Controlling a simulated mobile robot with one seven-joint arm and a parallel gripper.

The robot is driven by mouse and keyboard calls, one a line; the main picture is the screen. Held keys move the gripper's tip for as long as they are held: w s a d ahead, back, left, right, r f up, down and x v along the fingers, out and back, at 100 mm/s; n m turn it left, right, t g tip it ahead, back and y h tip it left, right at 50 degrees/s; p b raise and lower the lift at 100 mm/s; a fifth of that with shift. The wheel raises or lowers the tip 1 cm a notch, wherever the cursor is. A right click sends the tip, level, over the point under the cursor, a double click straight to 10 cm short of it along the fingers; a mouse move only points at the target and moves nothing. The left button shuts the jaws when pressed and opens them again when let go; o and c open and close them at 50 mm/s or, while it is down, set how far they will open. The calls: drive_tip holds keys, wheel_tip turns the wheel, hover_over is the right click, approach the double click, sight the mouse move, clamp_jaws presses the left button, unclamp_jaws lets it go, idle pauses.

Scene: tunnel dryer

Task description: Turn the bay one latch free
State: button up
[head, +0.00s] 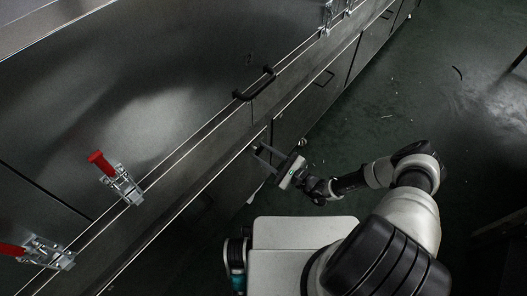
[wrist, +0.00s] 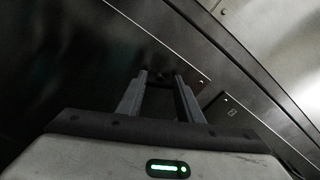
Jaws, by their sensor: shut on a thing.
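My gripper (head: 264,150) reaches to the dark lower panel front of the dryer. In the wrist view its two fingers (wrist: 161,76) stand on either side of a small dark latch (wrist: 160,75), shut on it. I take this as the bay one latch; no readable label confirms it. The latch is mostly hidden between the fingertips and is too dark to show which way it is turned. In the head view the latch cannot be made out.
Two toggle clamps with red handles (head: 101,161) (head: 12,249) sit on the dryer's edge at left. A black bar handle (head: 254,84) is on the upper panel. More lower panels (head: 315,92) run up to the right. The green floor (head: 370,110) on the right is mostly clear.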

drive_tip(key=n, duration=0.4)
drive_tip(key=n+p, duration=0.1)
drive_tip(key=n, duration=0.7)
drive_tip(key=shift+f+n+p, duration=0.25)
drive_tip(key=shift+n+p, duration=0.05)
idle(0.3)
drive_tip(key=o, duration=1.1)
drive_tip(key=shift+s, duration=0.1)
